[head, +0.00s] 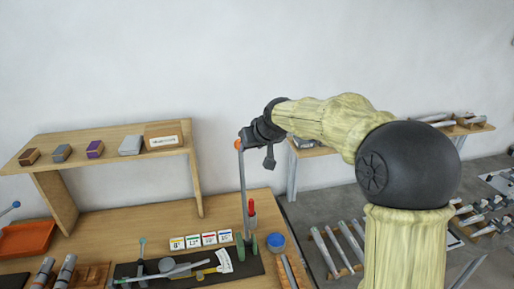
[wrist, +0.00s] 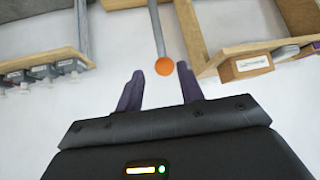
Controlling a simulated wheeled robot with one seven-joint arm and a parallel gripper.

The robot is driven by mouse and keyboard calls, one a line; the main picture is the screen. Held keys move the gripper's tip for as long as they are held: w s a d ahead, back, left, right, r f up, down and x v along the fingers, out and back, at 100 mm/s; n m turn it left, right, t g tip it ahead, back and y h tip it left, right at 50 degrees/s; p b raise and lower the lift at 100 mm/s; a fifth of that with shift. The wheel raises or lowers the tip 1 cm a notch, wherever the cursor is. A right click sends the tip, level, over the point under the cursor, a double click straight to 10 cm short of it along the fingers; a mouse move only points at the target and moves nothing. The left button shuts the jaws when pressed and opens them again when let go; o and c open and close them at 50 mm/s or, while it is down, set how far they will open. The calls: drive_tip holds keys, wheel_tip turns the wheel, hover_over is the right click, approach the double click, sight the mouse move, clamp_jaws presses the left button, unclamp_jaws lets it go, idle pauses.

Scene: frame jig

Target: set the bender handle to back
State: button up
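A long grey lever (head: 243,190) with an orange ball knob (head: 239,144) stands nearly upright at the bench's right end; I take it as the bender handle. Its foot is by green parts (head: 247,243) on a dark plate. My gripper (head: 250,138) is at the height of the knob, at the lever's top. In the wrist view my gripper (wrist: 158,80) has its two dark fingers apart. The orange knob (wrist: 164,66) shows between the fingertips, with clear gaps on both sides. I cannot tell how deep it sits between them.
A wooden shelf (head: 100,146) with small boxes stands at the left. Number cards (head: 209,239), a red-handled tool (head: 252,212) and a blue-lidded jar (head: 276,242) are near the lever's foot. A lever with a teal knob (head: 143,240) stands further left. The air around the knob is clear.

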drive_tip(key=v, duration=0.3)
drive_tip(key=shift+s+d+r+b, duration=0.1)
drive_tip(key=shift+b, duration=0.25)
drive_tip(key=s+d+f+m+g+h, duration=0.1)
drive_tip(key=s+d+f, duration=0.5)
drive_tip(key=s, duration=0.3)
drive_tip(key=s+d+f+m+g+h+b, duration=0.1)
drive_tip(key=s+d+f+m+g+h, duration=0.1)
drive_tip(key=s+d+f, duration=0.4)
drive_tip(key=s+d+f+m+g+h+b, duration=0.1)
drive_tip(key=s+d+f+m+g, duration=0.1)
drive_tip(key=s+d+f, duration=0.5)
drive_tip(key=s+f, duration=0.4)
drive_tip(key=s, duration=0.1)
drive_tip(key=shift+s+f, duration=0.2)
drive_tip(key=shift+s, duration=0.2)
drive_tip(key=shift+a, duration=0.1)
drive_tip(key=shift+w, duration=0.1)
